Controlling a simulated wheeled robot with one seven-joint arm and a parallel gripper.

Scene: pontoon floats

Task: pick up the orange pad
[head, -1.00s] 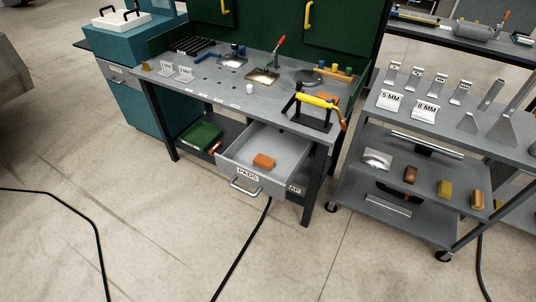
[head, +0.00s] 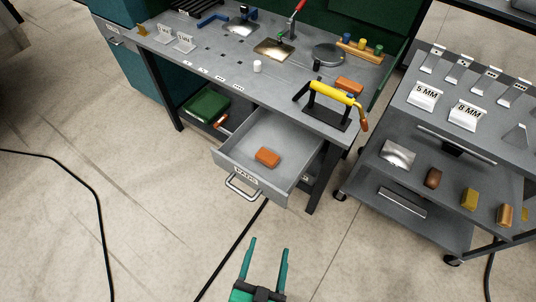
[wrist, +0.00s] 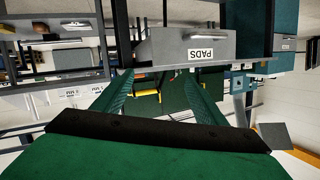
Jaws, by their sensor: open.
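The orange pad (head: 267,157) lies inside the open drawer (head: 231,162), which carries a "PADS" label and a handle on its front. My gripper (head: 266,245) is in front of the drawer and apart from it, with its two green fingers spread and nothing between them. In the wrist view the fingers of my gripper (wrist: 158,92) also stand apart, with the drawer front (wrist: 160,50) beyond them. The pad cannot be seen in the wrist view. Another orange block (head: 349,85) lies on the bench top behind the yellow-handled tool.
The bench (head: 205,65) stands above the drawer, its top overhanging the drawer's back. A yellow roller tool on a black stand (head: 330,100) is at its front right. A grey cart (head: 400,220) stands to the right.

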